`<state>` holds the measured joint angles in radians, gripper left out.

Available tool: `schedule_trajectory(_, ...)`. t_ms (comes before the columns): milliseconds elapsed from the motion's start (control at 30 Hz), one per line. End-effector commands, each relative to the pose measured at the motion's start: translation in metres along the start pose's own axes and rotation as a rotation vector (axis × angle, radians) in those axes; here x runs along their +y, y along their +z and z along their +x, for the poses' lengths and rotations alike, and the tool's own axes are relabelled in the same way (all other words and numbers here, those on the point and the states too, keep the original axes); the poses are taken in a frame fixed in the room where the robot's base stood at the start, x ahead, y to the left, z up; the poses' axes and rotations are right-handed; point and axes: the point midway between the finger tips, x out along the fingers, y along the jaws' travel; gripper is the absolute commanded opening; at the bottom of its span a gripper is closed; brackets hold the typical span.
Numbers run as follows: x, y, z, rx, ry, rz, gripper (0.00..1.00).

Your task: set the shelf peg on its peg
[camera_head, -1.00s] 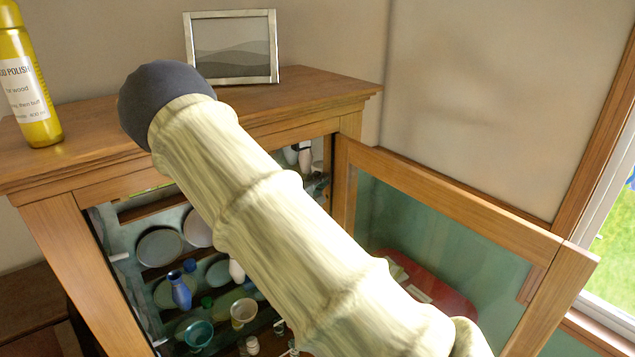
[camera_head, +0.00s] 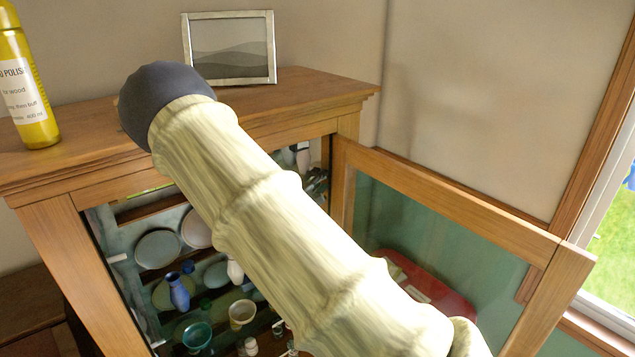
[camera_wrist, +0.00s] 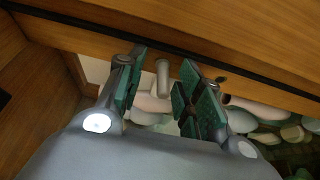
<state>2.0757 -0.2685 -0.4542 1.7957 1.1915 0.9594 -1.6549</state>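In the wrist view, a short pale grey cylinder, which looks like a peg (camera_wrist: 162,78), stands out between my fingers, just under a dark-edged wooden board. My gripper (camera_wrist: 166,85) is open, with green pads on both sides of this cylinder and a visible gap on each side. I cannot tell whether it is the shelf peg or a fixed peg. In the head view, a small white peg (camera_head: 117,258) sticks out at the left inside of the cabinet (camera_head: 75,235). My arm hides much of the cabinet opening there, and my gripper cannot be made out clearly.
The glass door (camera_head: 440,240) stands open to the right. Plates, a blue vase (camera_head: 178,291) and cups (camera_head: 242,313) crowd the cabinet inside. A polish bottle (camera_head: 22,90) and a picture frame (camera_head: 230,48) stand on top. In the wrist view, pale dishes (camera_wrist: 240,121) lie close beyond my fingers.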

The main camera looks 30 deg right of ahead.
Motion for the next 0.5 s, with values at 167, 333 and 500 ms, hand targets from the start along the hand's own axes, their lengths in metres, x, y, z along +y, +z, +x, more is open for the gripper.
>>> schedule_trajectory(167, 0.000, 0.000, -0.007, 0.001, -0.001, 0.000, 0.36)
schedule_trajectory(333, 0.000, 0.000, -0.029, 0.001, 0.000, -0.001, 0.36)
schedule_trajectory(500, 0.000, 0.000, -0.054, 0.001, 0.000, -0.001, 0.36)
